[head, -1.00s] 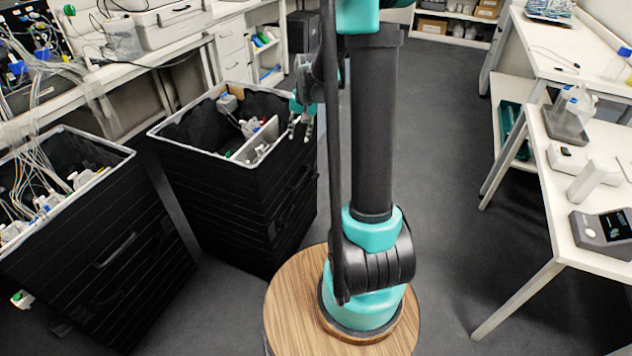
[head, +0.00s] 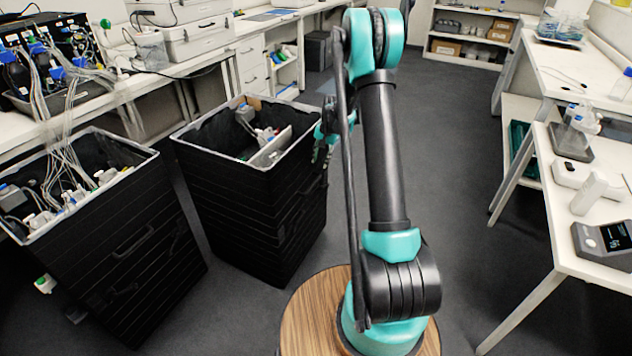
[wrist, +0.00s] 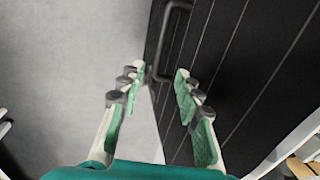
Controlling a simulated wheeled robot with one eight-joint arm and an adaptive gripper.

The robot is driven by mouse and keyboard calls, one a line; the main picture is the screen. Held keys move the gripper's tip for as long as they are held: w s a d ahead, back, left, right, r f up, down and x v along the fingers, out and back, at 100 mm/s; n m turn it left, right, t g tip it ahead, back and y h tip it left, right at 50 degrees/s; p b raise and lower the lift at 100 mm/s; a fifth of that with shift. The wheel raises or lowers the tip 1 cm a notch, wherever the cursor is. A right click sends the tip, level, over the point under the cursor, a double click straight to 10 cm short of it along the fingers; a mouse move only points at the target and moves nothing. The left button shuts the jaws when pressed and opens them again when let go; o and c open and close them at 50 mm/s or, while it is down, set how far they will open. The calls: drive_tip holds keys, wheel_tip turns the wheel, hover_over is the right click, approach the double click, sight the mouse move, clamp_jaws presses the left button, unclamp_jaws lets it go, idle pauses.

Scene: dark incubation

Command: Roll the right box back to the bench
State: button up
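The right box (head: 262,215) is a tall black wheeled box with a pale rim, standing turned at an angle on the floor left of my arm. Its black ribbed side (wrist: 235,70) fills the right of the wrist view. A black handle (wrist: 172,38) on that side lies just ahead of my fingertips, roughly in line with the gap. My gripper (wrist: 161,72) is open, with green-padded fingers apart and nothing seen between them. In the head view my gripper (head: 322,150) is at the box's right side, below the rim. The bench (head: 215,50) runs behind the boxes.
A second black box (head: 120,245) with tubes running into it stands to the left, close to the right box. White tables (head: 565,225) with instruments line the right side. The grey floor (head: 440,140) between my arm and those tables is clear.

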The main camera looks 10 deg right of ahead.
sight(315, 183)
drive_tip(key=f, duration=0.4)
drive_tip(key=w+a+f, duration=0.1)
drive_tip(key=f, duration=0.3)
drive_tip(key=a+f, duration=0.1)
drive_tip(key=f, duration=0.3)
drive_tip(key=shift+w, duration=0.2)
clamp_jaws()
